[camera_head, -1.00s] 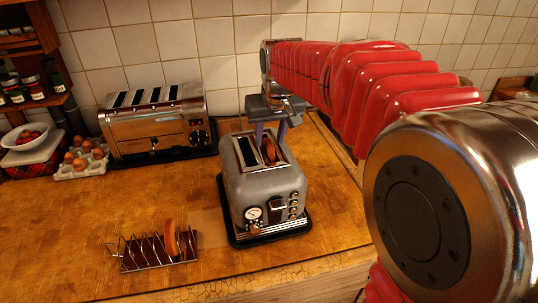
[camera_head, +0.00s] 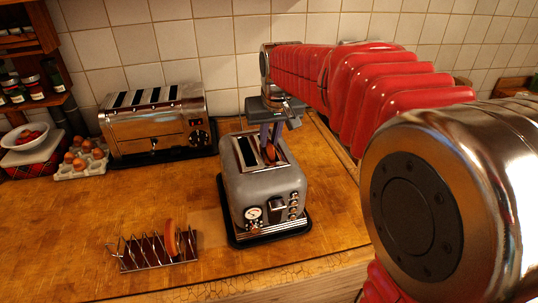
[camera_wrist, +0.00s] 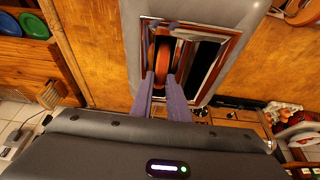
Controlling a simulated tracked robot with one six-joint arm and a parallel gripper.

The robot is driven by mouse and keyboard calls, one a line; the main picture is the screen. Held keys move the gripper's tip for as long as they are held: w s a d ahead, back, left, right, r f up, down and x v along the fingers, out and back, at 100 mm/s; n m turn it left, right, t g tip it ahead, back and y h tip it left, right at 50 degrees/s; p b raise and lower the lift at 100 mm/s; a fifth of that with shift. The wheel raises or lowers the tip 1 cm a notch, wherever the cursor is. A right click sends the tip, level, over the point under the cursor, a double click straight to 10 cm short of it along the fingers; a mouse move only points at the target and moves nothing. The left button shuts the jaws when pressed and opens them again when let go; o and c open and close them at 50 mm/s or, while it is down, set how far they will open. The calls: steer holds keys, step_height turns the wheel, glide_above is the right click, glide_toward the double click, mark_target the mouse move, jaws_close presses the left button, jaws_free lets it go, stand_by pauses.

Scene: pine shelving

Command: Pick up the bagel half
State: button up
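A browned bagel half (camera_head: 270,153) stands upright in the right-hand slot of the grey two-slot toaster (camera_head: 262,187). The wrist view also shows the bagel half (camera_wrist: 163,58) in its slot, with the other slot dark and empty-looking. My gripper (camera_head: 270,138) is directly above the toaster, pointing down. In the wrist view my gripper (camera_wrist: 161,75) has its two purple-grey fingers apart, one toward each side of the bagel half. A gap shows between the fingertips. Whether they touch the bagel half cannot be told.
A wire rack (camera_head: 150,252) holding an orange-brown piece (camera_head: 171,238) stands at front left. A chrome four-slot toaster (camera_head: 157,122) stands behind at left, beside an egg tray (camera_head: 80,163). The tiled wall (camera_head: 222,60) is close behind. Wooden counter between rack and four-slot toaster is clear.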

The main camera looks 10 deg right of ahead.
jaws_close()
step_height(320, 180, up, 10)
stand_by(0.8)
stand_by(0.5)
step_height(320, 180, up, 11)
stand_by(1.6)
steer(key=shift+s, duration=0.1)
